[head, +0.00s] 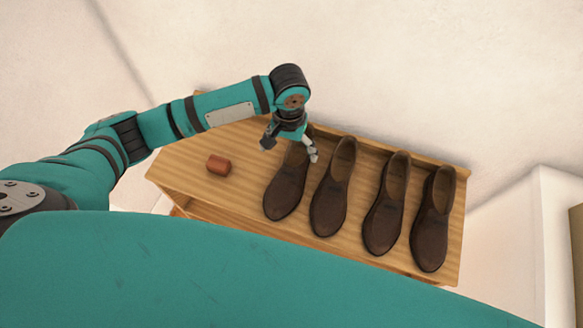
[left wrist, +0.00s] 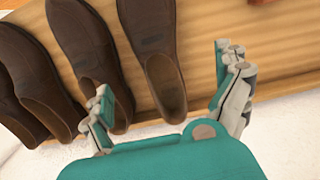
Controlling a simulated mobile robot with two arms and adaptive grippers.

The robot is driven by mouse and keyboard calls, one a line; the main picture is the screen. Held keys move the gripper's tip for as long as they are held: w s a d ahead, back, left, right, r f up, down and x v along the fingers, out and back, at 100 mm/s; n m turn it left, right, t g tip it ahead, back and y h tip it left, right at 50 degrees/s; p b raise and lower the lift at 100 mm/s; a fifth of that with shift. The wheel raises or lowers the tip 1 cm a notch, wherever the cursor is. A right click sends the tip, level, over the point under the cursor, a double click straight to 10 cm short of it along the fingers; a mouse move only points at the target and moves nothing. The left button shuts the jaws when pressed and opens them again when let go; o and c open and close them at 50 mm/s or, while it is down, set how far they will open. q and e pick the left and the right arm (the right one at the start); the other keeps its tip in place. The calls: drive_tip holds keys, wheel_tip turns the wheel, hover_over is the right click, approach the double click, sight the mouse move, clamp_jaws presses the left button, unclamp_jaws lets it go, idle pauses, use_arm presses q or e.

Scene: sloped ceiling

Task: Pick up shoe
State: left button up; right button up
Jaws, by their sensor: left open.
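Several brown leather shoes stand in a row on a wooden shelf top (head: 240,210) in the head view. The leftmost shoe (head: 286,190) lies under my left gripper (head: 290,148), which is open above its heel end. In the left wrist view, this shoe (left wrist: 148,35) has its opening between the two spread fingers of my left gripper (left wrist: 163,80). A neighbouring shoe (left wrist: 85,45) reaches close to the left finger there. The gripper holds nothing. The other shoes (head: 333,188), (head: 387,205) and (head: 433,220) stand to the right. My right gripper is not in view.
A small reddish-brown cylinder (head: 218,165) lies on the shelf left of the shoes. The shelf has a raised back edge (head: 400,150) against a pale wall (head: 400,70). Bare wood is free around the cylinder.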

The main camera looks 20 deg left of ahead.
use_arm(q)
wheel_tip(320, 180, down, 3)
drive_tip(key=shift+w+f, duration=0.1)
drive_tip(key=shift+w, duration=0.05)
drive_tip(key=shift+f, duration=0.15)
drive_tip(key=p, duration=0.2)
hover_over(292, 164)
drive_tip(key=s, duration=0.2)
drive_tip(key=f, duration=0.4)
drive_tip(key=shift+s+d+f, duration=0.2)
drive_tip(key=shift+d, duration=0.1)
drive_tip(key=shift+f, duration=0.2)
drive_tip(key=c, duration=1.4)
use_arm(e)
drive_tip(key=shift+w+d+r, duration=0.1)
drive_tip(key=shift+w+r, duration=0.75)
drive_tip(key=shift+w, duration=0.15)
